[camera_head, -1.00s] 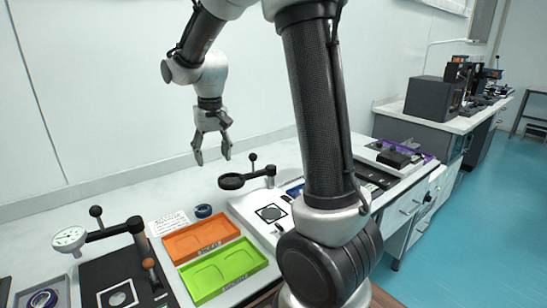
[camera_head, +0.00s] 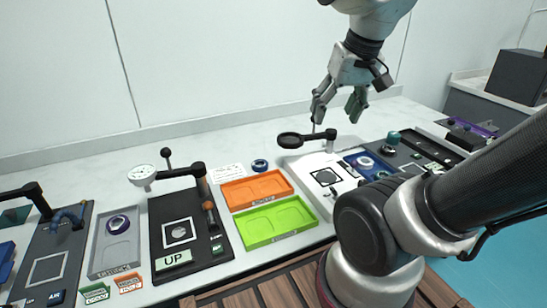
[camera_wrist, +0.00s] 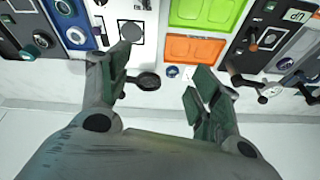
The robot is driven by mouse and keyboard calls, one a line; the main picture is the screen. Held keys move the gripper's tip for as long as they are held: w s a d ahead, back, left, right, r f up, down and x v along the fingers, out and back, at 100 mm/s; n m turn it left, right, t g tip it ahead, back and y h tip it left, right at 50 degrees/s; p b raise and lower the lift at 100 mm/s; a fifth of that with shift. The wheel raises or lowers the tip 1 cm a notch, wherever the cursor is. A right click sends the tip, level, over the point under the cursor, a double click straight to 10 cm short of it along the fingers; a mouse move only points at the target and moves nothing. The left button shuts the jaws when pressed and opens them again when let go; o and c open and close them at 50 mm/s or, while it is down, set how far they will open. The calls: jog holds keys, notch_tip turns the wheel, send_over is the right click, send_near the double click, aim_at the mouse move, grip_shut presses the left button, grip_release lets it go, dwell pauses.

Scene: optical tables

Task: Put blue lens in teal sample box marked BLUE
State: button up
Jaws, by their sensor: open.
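A small blue-ringed round piece (camera_head: 260,165), which looks like the blue lens, lies on the white table behind the orange tray, near a paper card. It also shows in the wrist view (camera_wrist: 172,71), above the middle between the fingers. My gripper (camera_head: 336,108) is open and empty, raised above the table behind the magnifier stand. In the wrist view its fingers (camera_wrist: 160,88) are spread, with nothing between them.
Orange (camera_head: 228,194) and green (camera_head: 247,232) trays stand mid-table. A black magnifier (camera_head: 291,140) rises right of the blue piece. A grey tray (camera_head: 101,258) holds a purple-ringed lens. The back table strip is clear.

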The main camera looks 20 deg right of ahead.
jog(key=w+a+f+m+g, duration=0.25)
jog(key=w+m, duration=0.35)
jog(key=w, duration=0.6)
jog(key=m+g, duration=0.1)
jog(key=m, duration=1.1)
send_over(260, 163)
jog(key=f, duration=1.8)
jog(key=shift+d+f, duration=0.25)
jog(key=shift+f, duration=0.15)
jog(key=f, duration=0.7)
jog(key=shift+a+f, duration=0.25)
jog(key=shift+a, duration=0.05)
jog(key=shift+f, duration=0.4)
jog(key=shift+c, duration=0.3)
jog(key=c, duration=0.8)
